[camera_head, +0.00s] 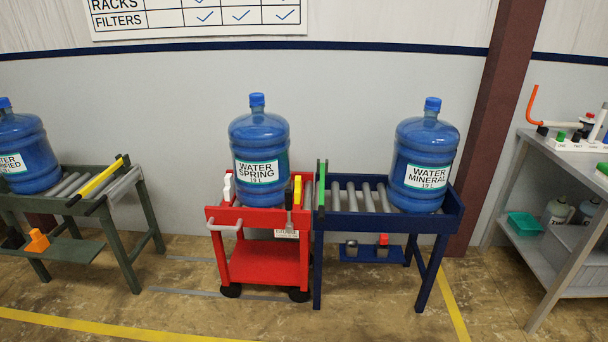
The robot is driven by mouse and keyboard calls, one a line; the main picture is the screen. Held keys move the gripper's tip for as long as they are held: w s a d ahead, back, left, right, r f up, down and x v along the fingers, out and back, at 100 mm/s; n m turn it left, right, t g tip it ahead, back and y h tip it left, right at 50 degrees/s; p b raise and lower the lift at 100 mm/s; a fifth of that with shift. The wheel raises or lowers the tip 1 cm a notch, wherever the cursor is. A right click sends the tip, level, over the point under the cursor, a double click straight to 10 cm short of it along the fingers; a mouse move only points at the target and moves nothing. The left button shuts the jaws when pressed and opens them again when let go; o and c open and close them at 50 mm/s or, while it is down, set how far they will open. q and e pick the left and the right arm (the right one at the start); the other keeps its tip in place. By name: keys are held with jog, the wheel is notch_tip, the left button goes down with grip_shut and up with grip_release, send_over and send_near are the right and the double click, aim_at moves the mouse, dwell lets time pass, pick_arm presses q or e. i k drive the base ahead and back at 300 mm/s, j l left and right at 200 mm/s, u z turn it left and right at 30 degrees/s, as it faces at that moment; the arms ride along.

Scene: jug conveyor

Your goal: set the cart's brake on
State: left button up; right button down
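The red cart (262,262) stands on dark wheels against the left end of the blue roller table (335,222). It carries a blue jug labelled "WATER SPRING" (258,135). A dark upright lever (289,197) shows at the cart's front right, above a small white label (286,234). A yellow piece (297,188) stands beside the lever, and a white piece (228,188) stands at the cart's left. I cannot tell for sure which part is the brake or how it is set. Neither of my grippers is in view.
A "WATER MINERAL" jug (424,158) stands on the blue table, which has a green bar (321,183). A green roller table (80,247) with another jug (24,150) is at left. A grey shelf (560,160) is at right. The floor before the cart is clear.

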aim_at(289, 227)
jog(key=i, duration=0.95)
